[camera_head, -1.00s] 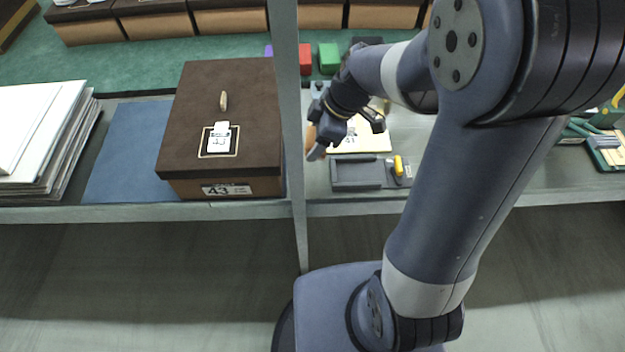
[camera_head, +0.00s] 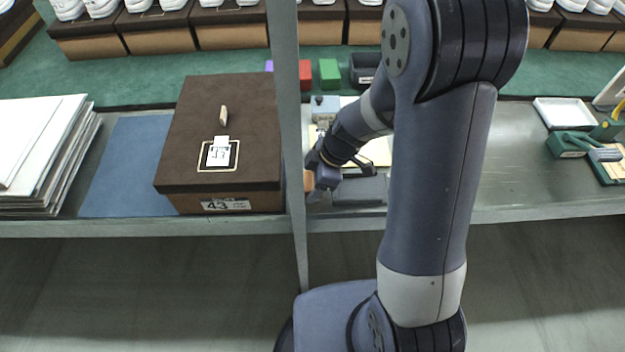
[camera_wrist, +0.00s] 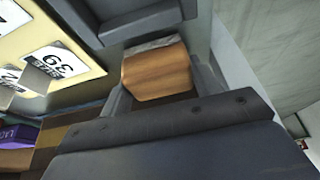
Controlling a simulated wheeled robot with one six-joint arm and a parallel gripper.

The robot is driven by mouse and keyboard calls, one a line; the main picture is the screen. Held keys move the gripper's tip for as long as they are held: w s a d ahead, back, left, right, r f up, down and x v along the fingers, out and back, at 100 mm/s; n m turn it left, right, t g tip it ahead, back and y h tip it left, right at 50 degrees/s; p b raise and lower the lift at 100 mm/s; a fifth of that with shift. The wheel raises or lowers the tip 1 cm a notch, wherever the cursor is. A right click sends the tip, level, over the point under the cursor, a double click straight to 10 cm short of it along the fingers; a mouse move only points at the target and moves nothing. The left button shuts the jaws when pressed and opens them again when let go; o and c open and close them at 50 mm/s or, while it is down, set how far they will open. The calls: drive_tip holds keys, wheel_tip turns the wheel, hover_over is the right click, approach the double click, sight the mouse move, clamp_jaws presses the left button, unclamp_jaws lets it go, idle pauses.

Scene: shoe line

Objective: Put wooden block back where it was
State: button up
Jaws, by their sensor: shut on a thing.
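The wooden block (camera_wrist: 155,72) is orange-brown with visible grain and fills the space between my gripper's fingers in the wrist view. In the head view only a small part of the block (camera_head: 308,180) shows, beside the grey upright post. My gripper (camera_head: 316,186) is shut on it, over the right bench close to the post. A dark grey tray (camera_wrist: 140,18) lies just beyond the block in the wrist view. In the head view the tray (camera_head: 358,192) is partly covered by my arm. Whether the block touches anything below cannot be told.
The grey post (camera_head: 292,120) stands immediately left of my gripper. A brown lidded box (camera_head: 180,150) marked 43 is left of it. A cream board with number cards (camera_wrist: 75,45) lies beside the tray. Red (camera_head: 305,72) and green (camera_head: 329,72) blocks stand behind.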

drive_tip(key=shift+f, duration=0.1)
drive_tip(key=o, duration=0.9)
drive_tip(key=shift+r, duration=0.3)
drive_tip(key=v, duration=1.1)
drive_tip(key=shift+d+r+p, duration=0.2)
drive_tip(key=shift+r+p, duration=0.1)
drive_tip(key=shift+r, duration=0.05)
drive_tip(key=shift+f, duration=0.1)
